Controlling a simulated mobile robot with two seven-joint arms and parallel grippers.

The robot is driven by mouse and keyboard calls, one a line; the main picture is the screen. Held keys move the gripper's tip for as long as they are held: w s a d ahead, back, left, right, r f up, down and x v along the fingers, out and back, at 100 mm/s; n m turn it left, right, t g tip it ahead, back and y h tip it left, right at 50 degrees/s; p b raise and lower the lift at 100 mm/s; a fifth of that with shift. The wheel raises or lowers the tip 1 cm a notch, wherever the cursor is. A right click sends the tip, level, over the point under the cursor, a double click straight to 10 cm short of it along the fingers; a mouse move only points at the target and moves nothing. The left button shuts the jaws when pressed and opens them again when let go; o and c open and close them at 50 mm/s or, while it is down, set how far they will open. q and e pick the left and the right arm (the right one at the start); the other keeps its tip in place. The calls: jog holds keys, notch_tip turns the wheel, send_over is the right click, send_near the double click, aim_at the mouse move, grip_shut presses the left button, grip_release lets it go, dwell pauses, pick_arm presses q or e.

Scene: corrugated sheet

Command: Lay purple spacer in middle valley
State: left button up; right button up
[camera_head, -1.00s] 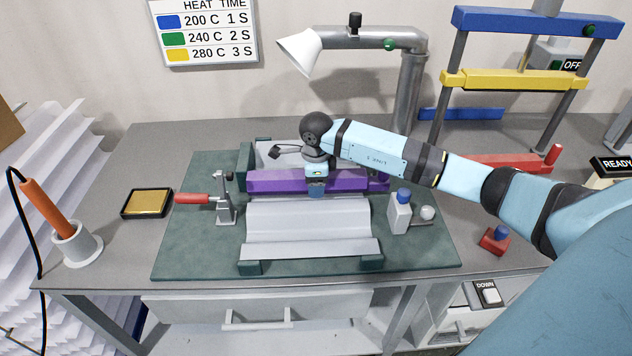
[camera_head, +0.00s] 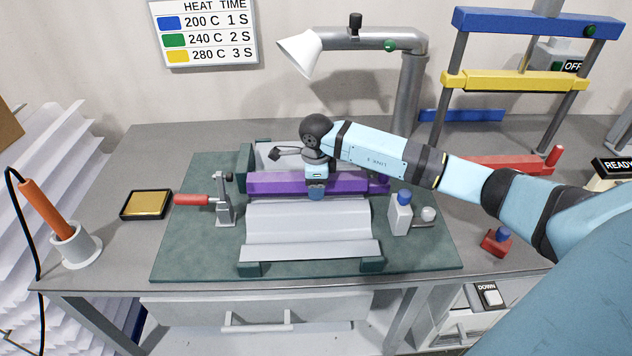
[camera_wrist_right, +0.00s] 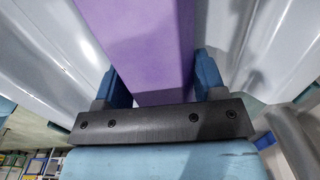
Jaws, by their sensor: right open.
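The purple spacer (camera_head: 275,182) is a long bar lying across the grey corrugated sheet (camera_head: 305,217), running left to right in the middle part of the sheet. My right gripper (camera_head: 316,190) is over the spacer near its middle, pointing down. In the right wrist view the spacer (camera_wrist_right: 140,45) passes between the two blue fingers (camera_wrist_right: 160,85), which stand apart on either side with a gap visible. The gripper is open around it. The spacer's seat in the valley is partly hidden by my gripper. My left gripper is not in view.
A red-handled clamp (camera_head: 222,200) stands left of the sheet, and a white block with a blue button (camera_head: 400,212) stands right. A lamp (camera_head: 300,52) hangs behind. Green corner stops (camera_head: 250,268) border the sheet on the green mat (camera_head: 190,240).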

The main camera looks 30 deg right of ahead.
jog(key=shift+o, duration=0.9)
notch_tip(320, 180, up, 2)
jog(key=shift+s+a+r, duration=0.1)
jog(key=shift+a+r, duration=0.05)
jog(key=shift+r, duration=0.1)
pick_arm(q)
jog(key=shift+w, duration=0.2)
pick_arm(e)
notch_tip(320, 180, up, 11)
jog(key=shift+s+r, duration=0.15)
jog(key=shift+s, duration=0.2)
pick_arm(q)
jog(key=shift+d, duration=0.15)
